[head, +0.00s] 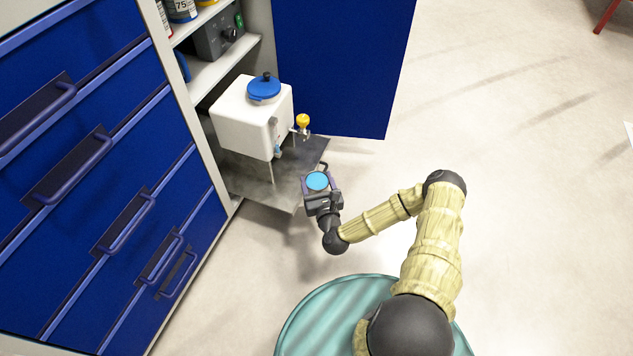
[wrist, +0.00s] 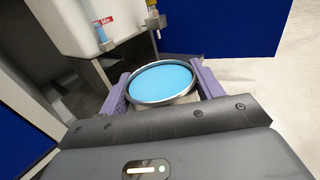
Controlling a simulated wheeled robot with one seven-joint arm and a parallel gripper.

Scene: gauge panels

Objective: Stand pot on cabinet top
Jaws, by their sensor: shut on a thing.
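The pot (head: 317,180) is a small round metal vessel with a flat light-blue surface inside its rim. It also shows close up in the wrist view (wrist: 162,80). My gripper (head: 319,184) is shut on it, with a purple finger on either side, and holds it upright. The pot is in front of the white tank, near the edge of the grey shelf. Its underside is hidden. The blue drawer cabinet (head: 95,160) fills the left of the head view. Its top is not clearly in view.
A white tank (head: 240,120) with a blue lid (head: 264,87) and a yellow-knobbed tap (head: 303,121) stands on legs over a grey shelf (head: 255,185). Shelves (head: 222,68) hold cans and a grey box. An open blue door (head: 340,65) stands behind.

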